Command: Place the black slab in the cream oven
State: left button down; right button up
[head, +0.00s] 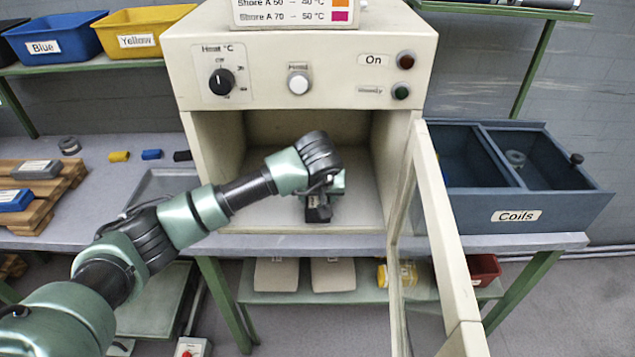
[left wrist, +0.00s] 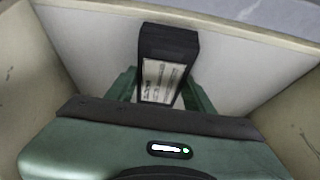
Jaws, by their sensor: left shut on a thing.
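The cream oven (head: 285,110) stands on the bench in the middle of the head view with its door (head: 432,220) swung open to the right. My left arm reaches into the chamber. My left gripper (head: 319,207) is shut on the black slab (head: 317,214), at the front of the chamber just above or on its floor; I cannot tell if they touch. In the left wrist view the black slab (left wrist: 168,45) shows a pale label and sits between the green fingers, with the chamber's light floor around it. My right gripper is not in view.
A blue-grey Coils box (head: 560,205) stands right of the oven, behind the open door. A wooden pallet (head: 65,185) with a grey and a blue slab lies at the left. Small yellow, blue and black pieces lie on the bench. The chamber is otherwise empty where visible.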

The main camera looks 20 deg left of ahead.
pick_arm(q)
jog(key=shift+w+a+r, duration=0.1)
jog(key=shift+w+a, duration=0.05)
jog(key=shift+w, duration=0.4)
jog(key=shift+w+a, duration=0.15)
jog(key=shift+w, duration=0.4)
jog(key=w, duration=0.1)
jog(key=w+a, duration=0.1)
jog(key=w, duration=0.1)
jog(key=shift+w+p, duration=0.15)
jog(key=shift+p, duration=0.15)
jog(key=shift+d+f, duration=0.1)
jog(key=shift+f, duration=0.7)
jog(key=c, duration=0.6)
grip_release()
jog(key=shift+f, duration=0.1)
